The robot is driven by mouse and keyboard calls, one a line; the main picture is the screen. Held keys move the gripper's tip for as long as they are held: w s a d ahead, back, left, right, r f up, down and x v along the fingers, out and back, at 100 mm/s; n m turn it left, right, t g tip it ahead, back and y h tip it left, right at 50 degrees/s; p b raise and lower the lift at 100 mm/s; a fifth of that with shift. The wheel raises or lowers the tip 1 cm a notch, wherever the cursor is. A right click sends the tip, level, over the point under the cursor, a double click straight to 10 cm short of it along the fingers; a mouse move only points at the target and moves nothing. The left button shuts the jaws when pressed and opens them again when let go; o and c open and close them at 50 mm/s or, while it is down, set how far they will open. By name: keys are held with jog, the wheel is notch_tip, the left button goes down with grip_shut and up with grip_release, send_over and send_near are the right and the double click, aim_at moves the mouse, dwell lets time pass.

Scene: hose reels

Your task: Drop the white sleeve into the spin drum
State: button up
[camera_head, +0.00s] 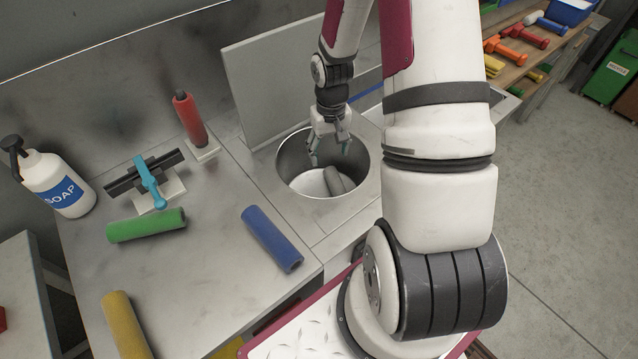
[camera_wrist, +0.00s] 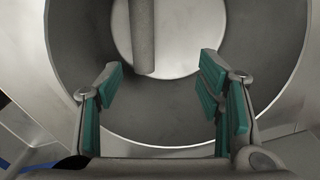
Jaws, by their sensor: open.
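The spin drum (camera_head: 291,158) is a round metal tub sunk into the counter, with its lid raised behind it. A pale sleeve (camera_head: 333,181), greyish in the drum's shade, lies inside on the light drum floor. It also shows in the wrist view (camera_wrist: 142,35), apart from my fingers. I see no other white sleeve. My gripper (camera_head: 329,153) points down at the drum's mouth, over the sleeve. Its teal-padded fingers are spread and empty, as the wrist view (camera_wrist: 162,95) shows.
On the counter left of the drum lie a blue sleeve (camera_head: 272,239), a green sleeve (camera_head: 147,226) and a yellow sleeve (camera_head: 127,326). A red sleeve (camera_head: 189,118) stands on a post.

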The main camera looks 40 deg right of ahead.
notch_tip(320, 180, up, 12)
dwell(0.6)
dwell(0.4)
jog(key=s+a+r+n+t+h, duration=0.1)
jog(key=s+a+r, duration=0.2)
jog(key=a+r, duration=0.35)
jog(key=s+a+r+n+t, duration=0.15)
jog(key=a+r, duration=0.25)
jog(key=r, duration=0.5)
jog(key=s+a+r+t, duration=0.1)
jog(key=s+a+r, duration=0.2)
jog(key=s, duration=0.3)
jog(key=s+a+r+n+t+y, duration=0.1)
jog(key=s+a+r, duration=0.2)
jog(key=s, duration=0.3)
jog(key=shift+a, duration=0.65)
jog(key=shift+n+t, duration=0.25)
